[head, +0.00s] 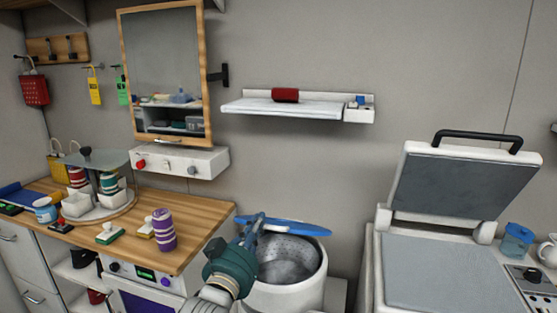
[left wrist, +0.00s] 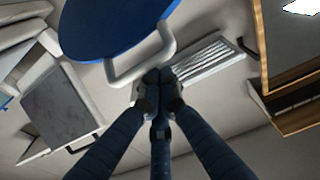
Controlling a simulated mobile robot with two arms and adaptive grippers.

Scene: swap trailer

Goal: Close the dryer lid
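The dryer (head: 287,290) is a white drum with a perforated metal inside. Its blue lid (head: 300,227) is up, seen nearly edge-on above the drum's mouth, and the mouth is uncovered. My left gripper (head: 252,222) is at the lid's left part. In the left wrist view the blue lid (left wrist: 115,25) has a pale loop handle (left wrist: 122,78), and my left fingertips (left wrist: 158,76) are together right at its bar. Whether the bar is between them is hidden. My right gripper is not in view.
A wooden counter (head: 200,222) with a purple-striped cup stack (head: 163,230) is left of the dryer. A white machine with a raised grey lid (head: 455,190) stands on the right. A wall shelf (head: 285,108) and a mirror cabinet (head: 165,70) hang above.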

